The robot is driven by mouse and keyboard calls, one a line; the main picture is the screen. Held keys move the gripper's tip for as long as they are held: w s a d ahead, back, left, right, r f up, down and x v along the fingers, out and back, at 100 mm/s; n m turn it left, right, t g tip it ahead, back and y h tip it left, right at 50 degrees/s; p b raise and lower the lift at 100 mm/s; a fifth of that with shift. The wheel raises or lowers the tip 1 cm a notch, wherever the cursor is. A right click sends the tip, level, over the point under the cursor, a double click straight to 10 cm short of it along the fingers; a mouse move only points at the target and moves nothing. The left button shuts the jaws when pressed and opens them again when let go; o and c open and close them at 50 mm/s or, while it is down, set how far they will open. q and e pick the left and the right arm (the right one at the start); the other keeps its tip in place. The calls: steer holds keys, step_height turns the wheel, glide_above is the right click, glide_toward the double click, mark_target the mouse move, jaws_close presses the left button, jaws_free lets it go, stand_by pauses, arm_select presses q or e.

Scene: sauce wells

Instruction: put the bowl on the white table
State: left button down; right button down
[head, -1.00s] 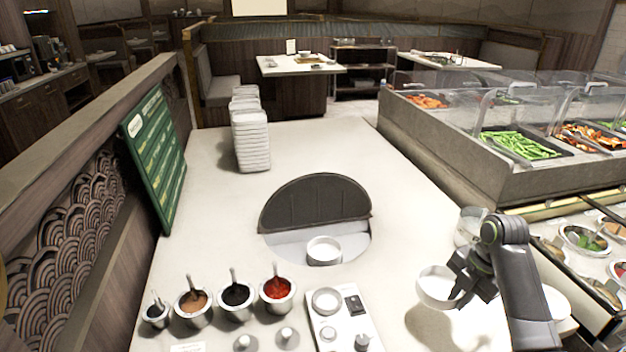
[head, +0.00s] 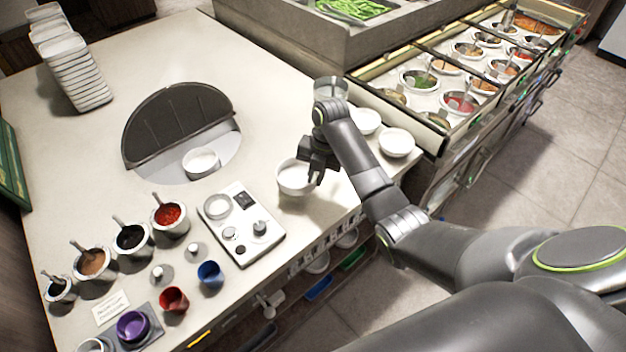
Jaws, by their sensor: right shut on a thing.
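A white bowl (head: 293,179) is at the right side of the white table (head: 262,115), near its edge. My right gripper (head: 312,175) is shut on the bowl's right rim. Whether the bowl touches the table or hangs just above it I cannot tell. A second white bowl (head: 201,162) sits in the round recess in front of the dark half-round lid (head: 180,122). My left gripper is not in view.
White control panel (head: 262,246) lies left of the held bowl. Several sauce wells, such as the red one (head: 169,215), and small cups stand at the front left. A clear container (head: 331,90) and white bowls (head: 396,143) stand beside my arm.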

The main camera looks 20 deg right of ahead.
steer(key=shift+f, duration=1.95)
steer(key=c, duration=1.5)
jaws_free()
steer(key=shift+o, duration=0.2)
steer(key=shift+r, duration=0.1)
step_height(320, 180, up, 12)
steer(key=d, duration=0.2)
steer(key=shift+s+p, duration=0.15)
steer(key=shift+p, duration=0.2)
